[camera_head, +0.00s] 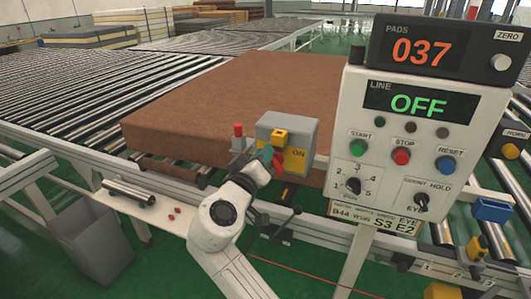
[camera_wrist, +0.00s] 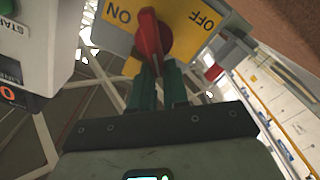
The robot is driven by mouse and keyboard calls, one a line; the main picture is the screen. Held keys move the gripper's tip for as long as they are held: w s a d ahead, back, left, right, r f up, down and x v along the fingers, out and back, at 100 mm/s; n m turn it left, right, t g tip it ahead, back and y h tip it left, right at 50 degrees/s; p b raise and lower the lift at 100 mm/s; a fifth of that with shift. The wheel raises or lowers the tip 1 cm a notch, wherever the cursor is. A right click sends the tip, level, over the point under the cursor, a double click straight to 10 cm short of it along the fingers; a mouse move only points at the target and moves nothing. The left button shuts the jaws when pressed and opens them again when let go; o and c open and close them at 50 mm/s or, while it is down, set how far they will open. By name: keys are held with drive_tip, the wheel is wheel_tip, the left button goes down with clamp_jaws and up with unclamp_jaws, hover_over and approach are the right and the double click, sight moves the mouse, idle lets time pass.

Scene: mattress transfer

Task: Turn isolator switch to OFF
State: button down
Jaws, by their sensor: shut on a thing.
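The isolator switch is a grey box (camera_head: 300,128) with a yellow plate (camera_head: 298,163) facing me, marked ON in the head view. Its red handle (camera_head: 277,160) is partly hidden by my gripper (camera_head: 267,159). The wrist view shows the red handle (camera_wrist: 149,34) on the yellow plate (camera_wrist: 182,30), between the ON label at left and the OFF label at right, both upside down. My gripper (camera_wrist: 157,72) is shut on the handle's near end, with green fingers on either side. Which label the handle points to I cannot tell for certain.
A control panel (camera_head: 352,98) stands right of the switch; its line display (camera_head: 418,103) reads OFF and its pads display (camera_head: 418,51) reads 037. A brown mattress (camera_head: 200,100) lies on rollers behind the switch. A grey bin (camera_head: 90,240) stands at left.

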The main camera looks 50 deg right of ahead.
drive_tip(key=shift+w+f+n+p, duration=0.1)
drive_tip(key=shift+f+n+p, duration=0.55)
drive_tip(key=shift+n, duration=0.95)
drive_tip(key=shift+w+f+n+p, duration=0.1)
drive_tip(key=shift+f+n+p, duration=0.5)
drive_tip(key=shift+n, duration=1)
drive_tip(key=shift+f+n+p, duration=0.3)
drive_tip(key=shift+n+p, duration=0.65)
drive_tip(key=shift+n, duration=0.65)
drive_tip(key=c, duration=1.1)
unclamp_jaws()
drive_tip(key=shift+s+r, duration=0.1)
drive_tip(key=shift+r, duration=0.1)
drive_tip(key=b+v, duration=0.2)
drive_tip(key=v, duration=0.8)
drive_tip(key=shift+a+b, duration=0.3)
drive_tip(key=shift+a, duration=0.1)
